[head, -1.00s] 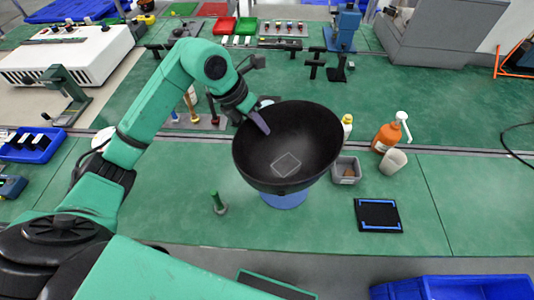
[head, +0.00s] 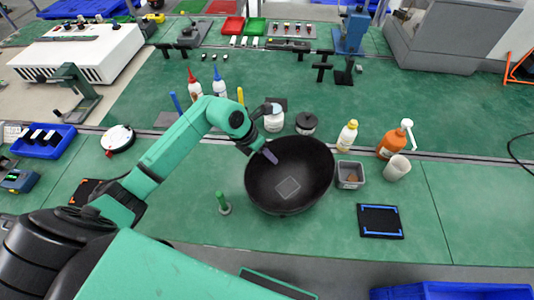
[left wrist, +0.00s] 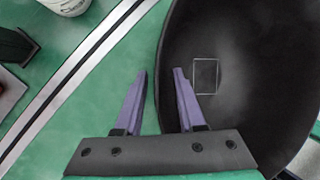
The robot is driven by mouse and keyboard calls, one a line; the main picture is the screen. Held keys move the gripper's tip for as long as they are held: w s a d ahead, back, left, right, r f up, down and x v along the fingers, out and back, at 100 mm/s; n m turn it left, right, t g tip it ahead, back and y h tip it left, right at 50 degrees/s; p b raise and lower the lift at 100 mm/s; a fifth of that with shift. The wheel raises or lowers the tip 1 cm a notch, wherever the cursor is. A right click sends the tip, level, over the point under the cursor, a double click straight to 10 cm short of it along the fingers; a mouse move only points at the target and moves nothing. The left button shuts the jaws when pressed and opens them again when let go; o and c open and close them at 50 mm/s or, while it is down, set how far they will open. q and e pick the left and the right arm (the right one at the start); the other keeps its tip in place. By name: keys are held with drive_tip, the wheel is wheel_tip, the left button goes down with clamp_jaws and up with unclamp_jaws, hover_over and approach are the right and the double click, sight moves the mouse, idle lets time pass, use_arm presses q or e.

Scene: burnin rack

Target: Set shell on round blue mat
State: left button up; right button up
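The shell is a wide black bowl (head: 290,190) with a pale square outline on its inner bottom. The round blue mat is hidden in the head view, covered by the shell. My left gripper (head: 268,154) is at the shell's upper left rim. In the left wrist view the shell (left wrist: 235,95) fills the right side. The left gripper's fingers (left wrist: 160,75) straddle its rim, one outside and one inside, with gaps showing between them and the wall. My right gripper is not in view.
A green peg (head: 222,202) stands close to the shell's left. A grey bin (head: 350,174), a yellow-capped bottle (head: 347,135) and an orange bottle (head: 391,143) stand to its right. Jars (head: 306,123) stand behind. A black tray (head: 380,220) lies front right.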

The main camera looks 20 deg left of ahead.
use_arm(q)
drive_tip(key=shift+r, duration=0.2)
drive_tip(key=b+v, duration=0.2)
drive_tip(key=v, duration=1)
drive_tip(key=shift+s+f, duration=0.1)
drive_tip(key=shift+f, duration=0.05)
